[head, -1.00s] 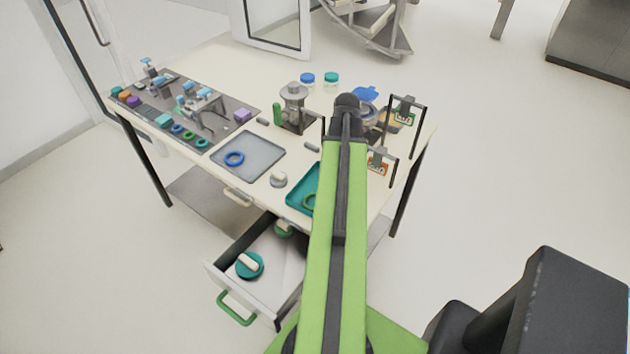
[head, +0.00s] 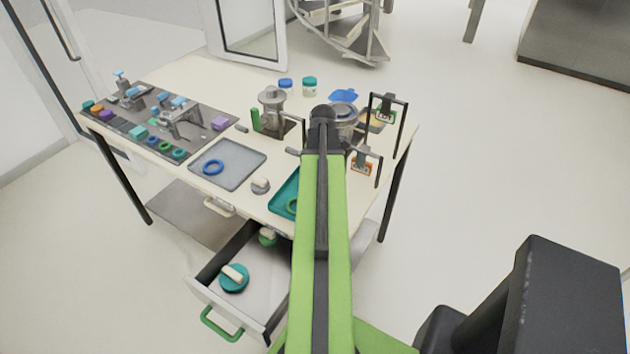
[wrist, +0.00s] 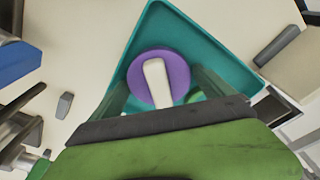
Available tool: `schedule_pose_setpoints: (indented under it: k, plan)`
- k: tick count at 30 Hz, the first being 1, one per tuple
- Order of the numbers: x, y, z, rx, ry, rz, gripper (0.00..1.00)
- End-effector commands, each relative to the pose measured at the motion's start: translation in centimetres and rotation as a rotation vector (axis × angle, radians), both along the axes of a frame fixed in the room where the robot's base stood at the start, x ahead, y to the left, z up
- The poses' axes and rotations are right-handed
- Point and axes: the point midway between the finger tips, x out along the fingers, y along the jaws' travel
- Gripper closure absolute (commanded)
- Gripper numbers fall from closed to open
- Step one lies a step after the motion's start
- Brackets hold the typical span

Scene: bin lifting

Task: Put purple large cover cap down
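The purple large cover cap (wrist: 178,68) shows in the wrist view as a round purple disc with a white handle bar on top. My gripper (wrist: 160,82) has one finger on each side of the disc, and both appear to touch its edge. The cap is over the teal tray (wrist: 207,36); the gap beneath it cannot be judged.
An open drawer (head: 262,298) holds a teal cap (head: 234,279). Black stands (head: 401,130) stand at the right.

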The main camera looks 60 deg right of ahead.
Motion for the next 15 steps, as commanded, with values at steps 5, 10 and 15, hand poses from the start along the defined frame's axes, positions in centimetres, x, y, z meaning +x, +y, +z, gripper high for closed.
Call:
schedule_pose_setpoints:
  k: [5, 10, 15]
  plan:
    - [-0.1, -0.1, 0.0, 0.0, 0.0, -0.002, 0.0]
    - [-0.2, -0.2, 0.3, 0.0, 0.0, -0.003, 0.0]
    - [-0.3, -0.3, 2.1, 0.0, 0.0, -0.004, 0.0]
